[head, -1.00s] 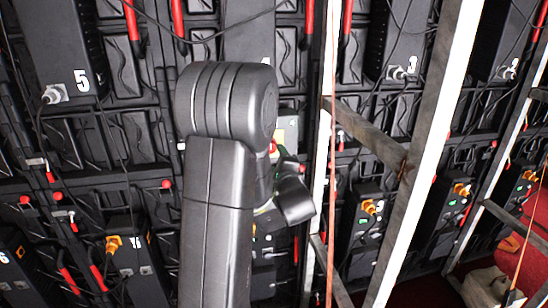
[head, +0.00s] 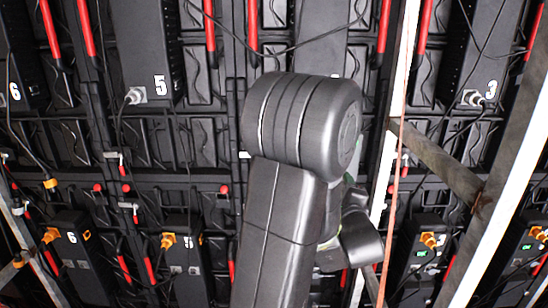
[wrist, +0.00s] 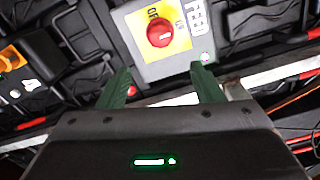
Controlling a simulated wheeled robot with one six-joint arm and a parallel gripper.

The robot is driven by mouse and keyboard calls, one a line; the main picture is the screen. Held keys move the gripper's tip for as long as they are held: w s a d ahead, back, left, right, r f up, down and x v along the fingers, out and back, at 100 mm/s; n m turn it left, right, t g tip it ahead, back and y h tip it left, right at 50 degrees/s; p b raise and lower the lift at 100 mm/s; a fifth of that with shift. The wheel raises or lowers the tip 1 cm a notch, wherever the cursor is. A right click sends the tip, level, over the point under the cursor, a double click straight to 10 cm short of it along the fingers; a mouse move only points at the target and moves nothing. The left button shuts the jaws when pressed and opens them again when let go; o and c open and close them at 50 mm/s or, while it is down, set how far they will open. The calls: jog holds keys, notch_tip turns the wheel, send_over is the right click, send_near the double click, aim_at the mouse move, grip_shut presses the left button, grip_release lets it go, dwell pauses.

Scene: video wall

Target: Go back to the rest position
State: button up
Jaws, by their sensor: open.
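My gripper (wrist: 162,86) shows in the wrist view with its two green fingers spread apart and nothing between them. A grey box with a red knob (wrist: 160,32) on a yellow plate lies just beyond the fingertips, and a small green light shows on it. The fingers look apart from the knob. In the head view my own arm fills the middle and hides most of the gripper and that box.
The back of the video wall carries black modules numbered 5 (head: 144,50), 6 and 3 (head: 480,50), with hanging cables and red handles. White and grey frame bars (head: 515,160) cross the right side. A smaller module with an orange plug (head: 72,250) is at lower left.

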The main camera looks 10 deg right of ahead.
jog(key=p+x, duration=0.2)
jog(key=x, duration=1)
jog(key=shift+w+p, duration=0.3)
jog(key=shift+w, duration=0.1)
jog(key=shift+s, duration=0.1)
jog(key=b+v, duration=0.3)
jog(key=v, duration=1)
jog(key=w+d+n+p, duration=0.2)
jog(key=w+n, duration=1)
jog(key=n, duration=0.6)
jog(key=shift+w+d+r, duration=0.35)
jog(key=shift+w+d, duration=0.05)
